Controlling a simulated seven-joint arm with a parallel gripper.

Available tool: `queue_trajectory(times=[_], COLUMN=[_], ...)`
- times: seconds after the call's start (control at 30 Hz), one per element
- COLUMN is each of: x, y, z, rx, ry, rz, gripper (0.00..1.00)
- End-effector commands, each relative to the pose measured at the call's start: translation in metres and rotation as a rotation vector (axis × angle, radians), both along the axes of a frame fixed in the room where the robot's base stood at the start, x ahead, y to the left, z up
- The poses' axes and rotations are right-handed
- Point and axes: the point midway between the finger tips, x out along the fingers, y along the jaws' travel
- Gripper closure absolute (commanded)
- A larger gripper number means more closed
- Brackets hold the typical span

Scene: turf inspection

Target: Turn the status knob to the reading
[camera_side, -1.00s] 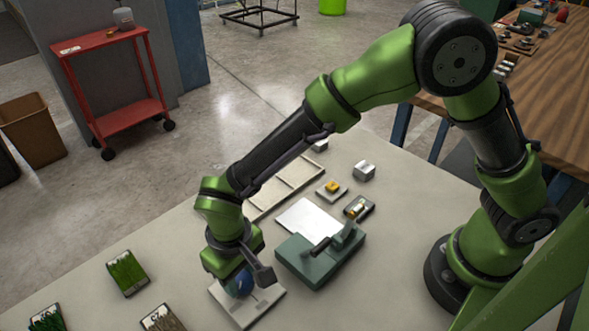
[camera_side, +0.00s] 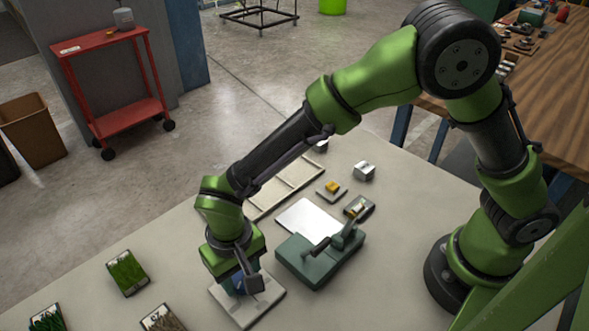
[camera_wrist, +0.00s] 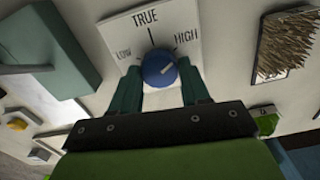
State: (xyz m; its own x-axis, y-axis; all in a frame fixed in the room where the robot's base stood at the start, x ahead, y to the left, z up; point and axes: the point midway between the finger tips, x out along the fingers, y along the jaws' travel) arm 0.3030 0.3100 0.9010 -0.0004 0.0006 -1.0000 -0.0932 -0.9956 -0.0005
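The blue status knob (camera_wrist: 159,68) sits on a white dial plate (camera_wrist: 128,28) marked LOW, TRUE and HIGH. Its pale pointer line slants up and right, towards HIGH. A black mark stands under TRUE. My gripper (camera_wrist: 160,72) has one dark green finger on each side of the knob. The fingers lie very close to it; I cannot tell whether they touch. In the side view my gripper (camera_side: 238,284) is down over the plate (camera_side: 262,303), and it hides most of the knob (camera_side: 239,286).
A green-grey device with a lever (camera_side: 318,262) stands just right of the plate. Turf samples (camera_side: 127,272) lie to the left. A pale divided tray (camera_side: 285,190) and small blocks (camera_side: 364,170) lie behind. The bench between turf and plate is clear.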

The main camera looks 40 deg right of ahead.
Motion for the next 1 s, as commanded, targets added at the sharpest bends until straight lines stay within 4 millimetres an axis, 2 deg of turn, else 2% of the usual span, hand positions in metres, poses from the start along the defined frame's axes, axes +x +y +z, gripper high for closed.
queue_trajectory(times=[0.03,0.13,0.4,0.53,0.67,1.0], x=[0.001,0.0,0.0,0.001,0.001,0.001], y=[0.0,0.0,0.0,0.0,0.001,0.0], z=[0.0,0.0,0.0,0.008,0.031,0.114], rx=[0.001,0.001,0.0,0.002,0.005,0.005], ry=[-0.001,-0.001,-0.001,-0.003,-0.004,-0.005], rz=[-0.001,0.0,0.002,0.003,0.003,0.002], gripper=[0.46,0.31,0.31,0.31,0.31,0.31])
